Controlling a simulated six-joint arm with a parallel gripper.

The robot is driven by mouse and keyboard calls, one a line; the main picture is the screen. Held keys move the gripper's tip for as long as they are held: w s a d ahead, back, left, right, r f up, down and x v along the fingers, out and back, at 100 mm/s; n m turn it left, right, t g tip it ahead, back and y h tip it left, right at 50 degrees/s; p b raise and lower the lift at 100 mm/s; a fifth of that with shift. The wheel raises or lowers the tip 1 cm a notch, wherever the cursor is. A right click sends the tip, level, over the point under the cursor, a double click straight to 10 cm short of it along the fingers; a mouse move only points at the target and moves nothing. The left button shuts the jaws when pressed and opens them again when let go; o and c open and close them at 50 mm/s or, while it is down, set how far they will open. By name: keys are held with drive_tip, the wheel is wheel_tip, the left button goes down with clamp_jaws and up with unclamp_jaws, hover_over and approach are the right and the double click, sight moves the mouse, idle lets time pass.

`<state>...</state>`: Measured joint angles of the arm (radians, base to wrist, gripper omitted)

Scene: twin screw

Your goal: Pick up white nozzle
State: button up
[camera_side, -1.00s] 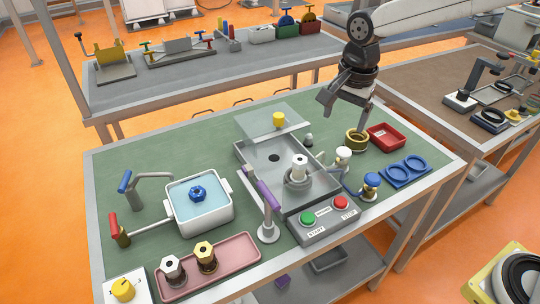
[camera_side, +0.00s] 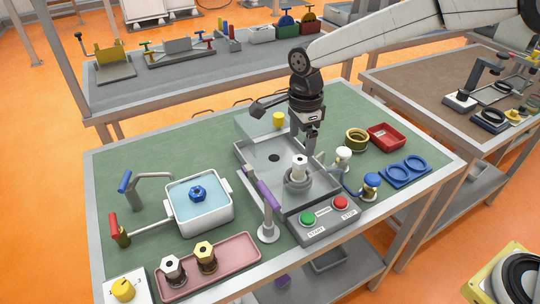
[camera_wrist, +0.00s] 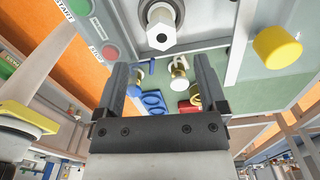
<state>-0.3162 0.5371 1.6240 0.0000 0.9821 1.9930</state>
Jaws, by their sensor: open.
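A white nozzle (camera_side: 299,163) with a hexagonal end stands upright on a round grey mount (camera_side: 297,182) in the grey basin. In the wrist view the white nozzle (camera_wrist: 161,30) is at the top centre, beyond the fingertips. My gripper (camera_side: 311,148) hangs above the basin, just behind and to the right of the nozzle in the side view. In the wrist view my gripper (camera_wrist: 160,72) has its two dark fingers wide apart, with nothing held between them. The fingers appear apart from the nozzle.
The grey basin (camera_side: 256,172) has a purple-handled tap (camera_side: 263,192) at its left. White-topped (camera_side: 343,155) and blue-topped (camera_side: 371,181) fittings stand at its right. A yellow cylinder (camera_side: 279,119) is behind. A pink tray (camera_side: 230,258) holds silver and gold hexagonal-topped parts.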

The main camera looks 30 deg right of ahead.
sight(299, 159)
drive_tip(key=shift+f, duration=1.3)
drive_tip(key=shift+f, duration=0.15)
drive_tip(key=shift+w+d+f, duration=0.1)
drive_tip(key=shift+f, duration=2.35)
drive_tip(key=shift+c, duration=0.2)
clamp_jaws()
drive_tip(key=shift+r, duration=0.15)
